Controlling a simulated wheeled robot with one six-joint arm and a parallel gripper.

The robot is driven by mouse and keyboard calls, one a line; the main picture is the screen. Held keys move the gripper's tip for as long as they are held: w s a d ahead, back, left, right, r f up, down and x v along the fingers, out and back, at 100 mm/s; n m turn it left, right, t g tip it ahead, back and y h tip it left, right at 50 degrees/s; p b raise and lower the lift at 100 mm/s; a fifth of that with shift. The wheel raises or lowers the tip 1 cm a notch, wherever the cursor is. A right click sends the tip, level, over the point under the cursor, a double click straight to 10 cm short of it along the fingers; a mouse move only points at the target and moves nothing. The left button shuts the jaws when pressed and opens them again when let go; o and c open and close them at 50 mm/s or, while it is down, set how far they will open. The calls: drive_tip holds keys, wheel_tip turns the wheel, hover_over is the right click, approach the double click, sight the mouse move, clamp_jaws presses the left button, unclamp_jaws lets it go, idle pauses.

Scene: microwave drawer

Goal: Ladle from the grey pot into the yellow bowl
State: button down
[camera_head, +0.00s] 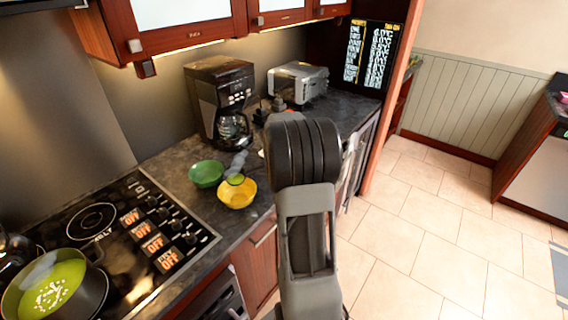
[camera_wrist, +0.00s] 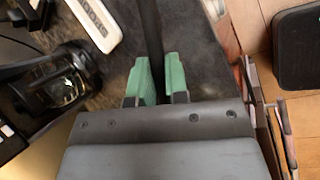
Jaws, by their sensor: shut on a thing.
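The grey pot (camera_head: 98,290) stands at the lower left on the stove and holds green soup with pale bits. The yellow bowl (camera_head: 240,200) sits on the dark counter right of the stove. A grey ladle end (camera_head: 239,158) shows just above the yellow bowl, with a green patch at the bowl's upper left rim; I cannot tell whether that is soup. In the wrist view, my gripper (camera_wrist: 160,78) has green fingers shut on the dark ladle handle (camera_wrist: 152,35). In the head view my arm hides the gripper and most of the handle.
A green bowl (camera_head: 206,174) stands close to the left of the yellow bowl. A coffee maker (camera_head: 222,100) and a toaster (camera_head: 298,84) stand behind on the counter. The stove (camera_head: 120,235) lies to the left. Open tiled floor (camera_head: 425,230) is on the right.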

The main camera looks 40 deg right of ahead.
drive_tip(key=shift+s+f+t+h+b, duration=0.2)
drive_tip(key=shift+t+b, duration=0.25)
drive_tip(key=shift+b, duration=0.6)
drive_tip(key=shift+s+f+t+h+b, duration=0.15)
drive_tip(key=shift+t+b, duration=0.3)
drive_tip(key=shift+b, duration=0.6)
drive_tip(key=t+b, duration=0.1)
drive_tip(key=b, duration=0.2)
drive_tip(key=m+t+h+b, duration=0.1)
drive_tip(key=b, duration=0.2)
drive_tip(key=t+b, duration=0.2)
drive_tip(key=b, duration=0.1)
drive_tip(key=shift+s+a+f+h+b, duration=0.15)
drive_tip(key=shift+s+f+h+b, duration=0.1)
drive_tip(key=shift+s+f+b, duration=0.15)
drive_tip(key=t+b, duration=0.1)
drive_tip(key=b, duration=0.3)
drive_tip(key=m+t+h+b, duration=0.1)
drive_tip(key=b, duration=0.3)
drive_tip(key=f+t+h+b, duration=0.1)
drive_tip(key=t+b, duration=0.1)
drive_tip(key=b, duration=0.3)
drive_tip(key=shift+s+m, duration=0.15)
drive_tip(key=shift+m, duration=0.25)
drive_tip(key=shift+t+b, duration=0.4)
drive_tip(key=shift+b, duration=1.55)
drive_tip(key=shift+r+p, duration=0.3)
drive_tip(key=shift+p, duration=0.9)
